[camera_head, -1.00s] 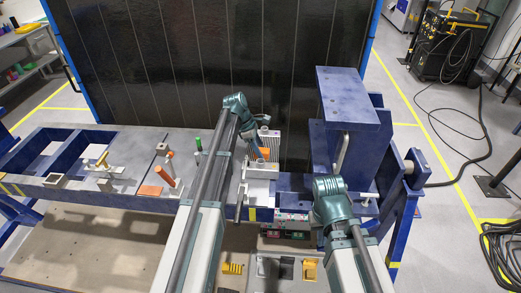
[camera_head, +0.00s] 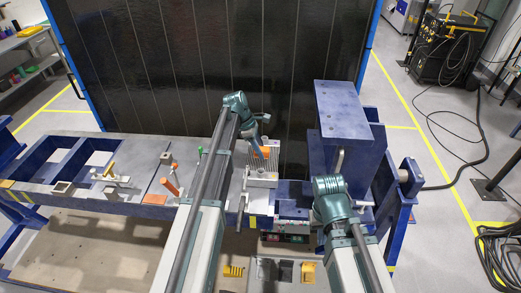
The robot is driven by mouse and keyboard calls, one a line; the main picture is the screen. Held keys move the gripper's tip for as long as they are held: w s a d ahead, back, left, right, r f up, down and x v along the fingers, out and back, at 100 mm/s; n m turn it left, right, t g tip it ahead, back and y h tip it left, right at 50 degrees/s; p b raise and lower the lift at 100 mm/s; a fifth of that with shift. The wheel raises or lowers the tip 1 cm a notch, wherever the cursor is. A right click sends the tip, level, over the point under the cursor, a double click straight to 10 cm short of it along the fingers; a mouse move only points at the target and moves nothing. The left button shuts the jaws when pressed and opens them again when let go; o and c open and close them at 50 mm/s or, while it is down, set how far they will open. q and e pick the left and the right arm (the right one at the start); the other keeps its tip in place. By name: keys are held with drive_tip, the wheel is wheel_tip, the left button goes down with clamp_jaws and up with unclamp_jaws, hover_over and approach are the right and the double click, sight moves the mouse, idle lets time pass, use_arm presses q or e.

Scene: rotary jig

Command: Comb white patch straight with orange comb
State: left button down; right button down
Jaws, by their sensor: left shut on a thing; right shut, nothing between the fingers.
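My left gripper (camera_head: 262,136) is shut on the orange comb (camera_head: 264,152), which points down over the far half of the white patch area. The white patch (camera_head: 262,181) is a pale, ribbed-looking surface on the bench just below the comb in the picture. I cannot tell whether the comb touches it. The gripper's fingers are small and partly hidden by its own wrist. My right gripper (camera_head: 365,203) appears small and grey beside its wrist, low in front of the blue box, and is shut and empty.
A tall blue box (camera_head: 345,113) stands right of the patch. A dark panel (camera_head: 200,60) rises behind the bench. On the left lie an orange block (camera_head: 155,199), an orange-handled tool (camera_head: 170,187) and a small grey square holder (camera_head: 61,188). Bare bench (camera_head: 135,150) lies farther back.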

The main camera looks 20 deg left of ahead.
use_arm(q)
wheel_tip(320, 180, up, 3)
drive_tip(key=p, duration=0.3)
drive_tip(key=shift+f, duration=0.1)
idle(0.6)
